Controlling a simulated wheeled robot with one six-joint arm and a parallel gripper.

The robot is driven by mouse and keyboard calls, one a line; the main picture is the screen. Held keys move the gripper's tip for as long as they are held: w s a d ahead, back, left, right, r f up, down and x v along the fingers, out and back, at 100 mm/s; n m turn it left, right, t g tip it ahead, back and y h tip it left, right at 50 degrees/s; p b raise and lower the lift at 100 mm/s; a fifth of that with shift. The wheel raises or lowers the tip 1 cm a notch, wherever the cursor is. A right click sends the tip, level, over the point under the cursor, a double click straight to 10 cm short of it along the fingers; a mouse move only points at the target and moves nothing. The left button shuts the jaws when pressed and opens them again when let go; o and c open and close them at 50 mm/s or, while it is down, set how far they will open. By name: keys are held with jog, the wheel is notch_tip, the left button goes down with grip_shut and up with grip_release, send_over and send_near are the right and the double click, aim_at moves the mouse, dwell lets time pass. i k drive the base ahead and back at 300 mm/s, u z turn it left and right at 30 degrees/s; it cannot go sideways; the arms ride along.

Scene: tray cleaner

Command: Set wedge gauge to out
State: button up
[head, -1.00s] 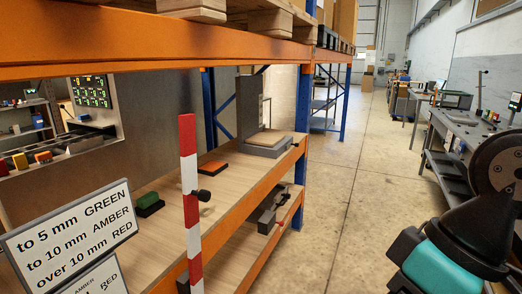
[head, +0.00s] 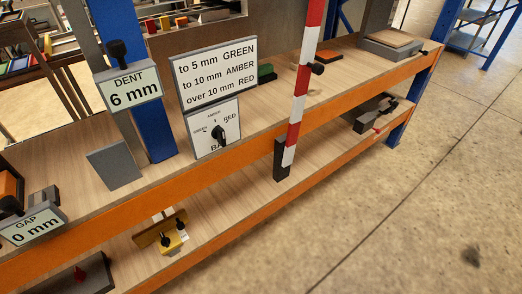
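No part is labelled wedge gauge, so I cannot tell for certain which it is. A grey unit with a "GAP 0 mm" display (head: 32,228) sits at the lower left on the upper shelf, with black knobs and an orange block behind it, cut by the picture edge. A "DENT 6 mm" display (head: 133,92) with a black knob on top is mounted by the blue post. A tilted grey plate (head: 114,165) stands on the shelf between them. My gripper is not in view.
A sign (head: 215,75) reads to 5 mm GREEN, to 10 mm AMBER, over 10 mm RED. Below it is a black selector knob (head: 218,134). A red-white striped pole (head: 301,80) stands at the shelf front. A yellow fixture (head: 172,241) is on the lower shelf. The floor (head: 400,200) at right is clear.

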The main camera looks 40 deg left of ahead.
aim_at(123, 87)
jog(key=z, duration=0.75)
jog(key=k, duration=1)
jog(key=u, duration=0.1)
jog(key=i, duration=0.7)
jog(key=u, duration=1.65)
jog(key=i, duration=0.55)
jog(key=u, duration=0.7)
